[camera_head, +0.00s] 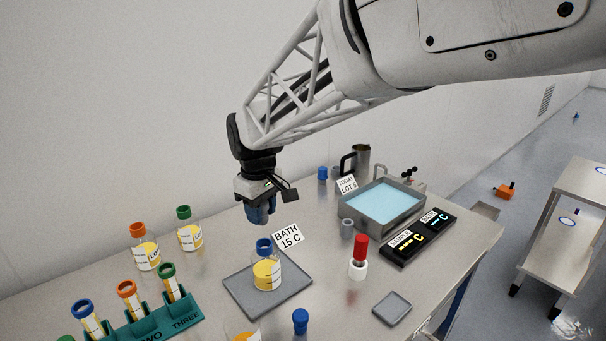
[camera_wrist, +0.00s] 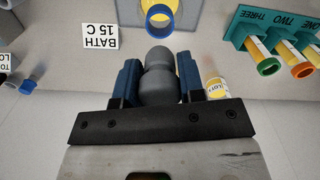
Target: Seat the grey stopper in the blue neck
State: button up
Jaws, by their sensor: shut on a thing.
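The grey stopper (camera_wrist: 158,82) is rounded and sits between the blue fingers of my gripper (camera_wrist: 158,70) in the wrist view. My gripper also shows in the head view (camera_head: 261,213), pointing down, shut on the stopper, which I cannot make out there. The blue neck (camera_head: 264,246) tops a clear bottle with yellow contents (camera_head: 267,273), upright on a grey mat. My gripper is above and apart from this neck. In the wrist view the open blue ring of the neck (camera_wrist: 159,15) lies just beyond the stopper's tip.
The grey mat (camera_head: 240,290) lies mid-table. A "BATH 15 C" card (camera_head: 287,236) stands behind the bottle. A teal tube rack (camera_head: 150,328) and orange- and green-necked bottles (camera_head: 145,255) are left. A water bath (camera_head: 382,205), display (camera_head: 418,237) and red-topped item (camera_head: 359,255) are right.

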jog(key=shift+f, duration=2.45)
jog(key=shift+f, duration=1.2)
jog(key=o, duration=1)
jog(key=shift+r, duration=3.85)
